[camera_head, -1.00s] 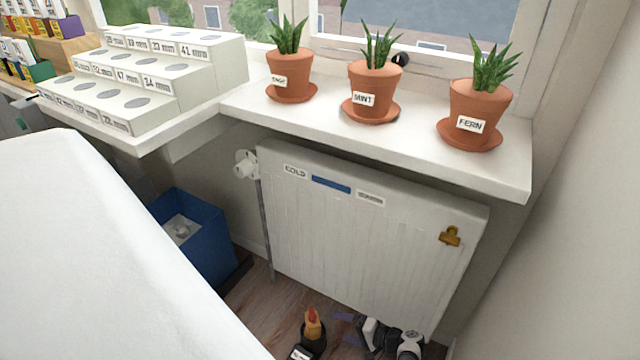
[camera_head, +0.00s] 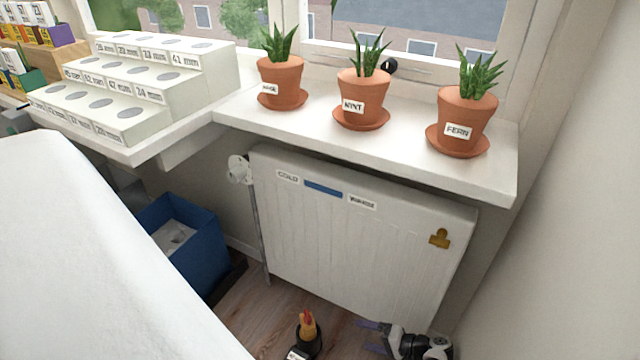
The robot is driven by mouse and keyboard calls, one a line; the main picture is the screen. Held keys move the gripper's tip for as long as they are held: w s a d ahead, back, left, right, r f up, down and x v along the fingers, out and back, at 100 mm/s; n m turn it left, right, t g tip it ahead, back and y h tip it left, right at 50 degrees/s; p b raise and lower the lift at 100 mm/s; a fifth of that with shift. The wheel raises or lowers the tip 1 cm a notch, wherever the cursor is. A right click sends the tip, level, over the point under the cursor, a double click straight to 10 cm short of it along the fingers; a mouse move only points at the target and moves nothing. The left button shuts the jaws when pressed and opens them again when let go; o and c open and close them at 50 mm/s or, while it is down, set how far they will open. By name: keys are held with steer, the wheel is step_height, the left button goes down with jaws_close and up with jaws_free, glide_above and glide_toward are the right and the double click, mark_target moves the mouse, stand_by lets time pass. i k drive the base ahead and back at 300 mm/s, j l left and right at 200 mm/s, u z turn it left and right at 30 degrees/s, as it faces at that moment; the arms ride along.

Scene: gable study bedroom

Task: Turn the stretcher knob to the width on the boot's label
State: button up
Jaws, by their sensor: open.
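A dark boot (camera_head: 312,343) stands on the floor at the bottom of the head view, cut by the lower frame edge. A white label (camera_head: 297,355) shows at its front, too small and cropped to read. An orange-tan piece with a red tip (camera_head: 307,324) stands up out of the boot's opening; it looks like the stretcher, and I cannot make out any width marks on it. My gripper (camera_head: 363,336) is to the right of the boot, its two purple fingers open, empty and pointing left. A gap separates them from the boot.
A white radiator (camera_head: 350,250) with a brass clip (camera_head: 439,238) stands behind my gripper. A blue bin (camera_head: 190,260) is at the left. A large white surface (camera_head: 90,250) fills the lower left.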

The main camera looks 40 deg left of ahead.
mark_target(307, 319)
steer(key=k, duration=1)
